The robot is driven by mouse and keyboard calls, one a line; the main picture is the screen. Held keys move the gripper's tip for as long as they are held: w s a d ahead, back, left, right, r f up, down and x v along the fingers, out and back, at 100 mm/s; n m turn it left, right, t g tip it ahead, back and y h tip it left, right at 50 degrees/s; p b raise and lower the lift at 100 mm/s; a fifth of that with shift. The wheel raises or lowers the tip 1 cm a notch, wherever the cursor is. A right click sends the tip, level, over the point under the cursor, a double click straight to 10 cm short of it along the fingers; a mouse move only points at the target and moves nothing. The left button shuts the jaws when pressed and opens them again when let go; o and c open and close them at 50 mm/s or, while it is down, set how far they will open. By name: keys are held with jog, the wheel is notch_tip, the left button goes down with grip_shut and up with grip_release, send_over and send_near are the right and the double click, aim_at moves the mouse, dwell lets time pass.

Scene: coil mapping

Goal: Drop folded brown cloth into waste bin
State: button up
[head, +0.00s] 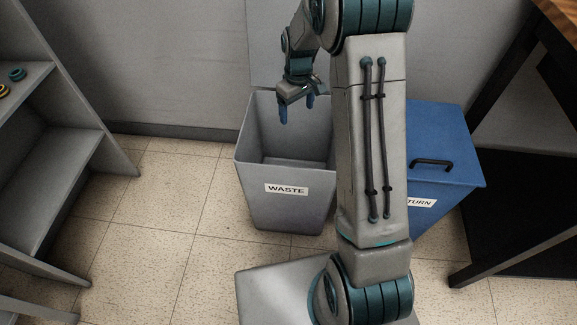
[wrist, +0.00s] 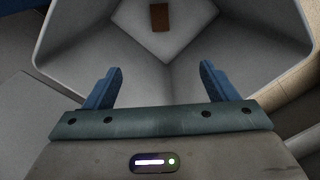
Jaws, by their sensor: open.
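The waste bin (head: 287,212) is a grey open-topped bin with a white WASTE label, standing on the floor against the wall. My gripper (head: 297,108) is over the bin's opening, with its blue fingers pointing down. In the wrist view my gripper (wrist: 160,88) has its two fingers wide apart with nothing between them. The wrist view looks down into the waste bin (wrist: 75,45). The folded brown cloth (wrist: 159,17) shows as a small brown rectangle on the bin's bottom, apart from the fingers. The cloth is hidden in the head view.
A blue lidded bin (head: 440,150) with a black handle and a partly hidden label stands to the right, partly behind my arm. A grey shelf (head: 75,155) is at the left, and a dark-legged table (head: 490,90) at the right. Tiled floor (head: 170,215) is clear between shelf and waste bin.

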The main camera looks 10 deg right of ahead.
notch_tip(320, 180, up, 11)
jog(key=p, duration=0.3)
jog(key=shift+r, duration=0.1)
